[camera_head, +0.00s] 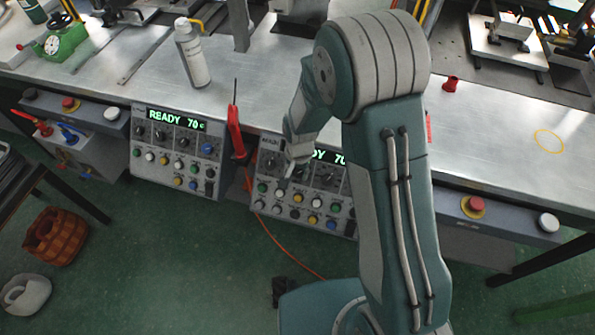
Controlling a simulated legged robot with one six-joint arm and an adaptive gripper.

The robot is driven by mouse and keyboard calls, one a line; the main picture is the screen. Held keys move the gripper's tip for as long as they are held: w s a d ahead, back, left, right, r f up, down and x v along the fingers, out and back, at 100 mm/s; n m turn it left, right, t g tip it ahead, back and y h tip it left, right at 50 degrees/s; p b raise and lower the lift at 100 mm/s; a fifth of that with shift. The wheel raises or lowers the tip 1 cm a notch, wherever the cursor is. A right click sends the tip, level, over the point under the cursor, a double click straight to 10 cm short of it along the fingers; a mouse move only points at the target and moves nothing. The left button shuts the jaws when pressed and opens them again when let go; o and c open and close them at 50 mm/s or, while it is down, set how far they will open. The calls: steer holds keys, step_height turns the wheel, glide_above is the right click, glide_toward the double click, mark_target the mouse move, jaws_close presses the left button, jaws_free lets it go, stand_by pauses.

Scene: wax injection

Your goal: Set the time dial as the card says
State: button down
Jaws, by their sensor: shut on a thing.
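The right control panel (265,207) has a green display (327,157) partly hidden by my arm; "PY 70" can be read. It has a row of dark dials (328,177) above rows of coloured buttons. My gripper (286,172) is at the upper left part of this panel, shut on a dial there; its fingers hide the dial and its marking. The left control panel (136,172) shows "READY 70 c" on its display (176,120), with similar dials (183,142) and buttons below. I cannot make out a card or the dial labels.
A red-handled tool (235,133) with an orange cable stands between the panels. A white bottle (193,58) and a small red cup (450,84) stand on the metal bench (105,75). A red emergency button (473,207) is at the right.

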steer(key=n+h, duration=0.2)
steer(key=shift+w+a+n+g+h, duration=0.15)
steer(key=shift+n+g+h, duration=0.15)
steer(key=shift+h, duration=0.1)
steer(key=n+h, duration=0.2)
steer(key=shift+h, duration=0.4)
steer(key=n+h, duration=0.3)
steer(key=shift+a+n, duration=0.1)
steer(key=shift+n, duration=0.2)
steer(key=shift+f+n+t+h, duration=0.1)
steer(key=shift+n+t+h, duration=0.9)
steer(key=shift+n+h, duration=0.45)
steer(key=shift+c, duration=1.6)
jaws_free()
steer(key=shift+a, duration=0.1)
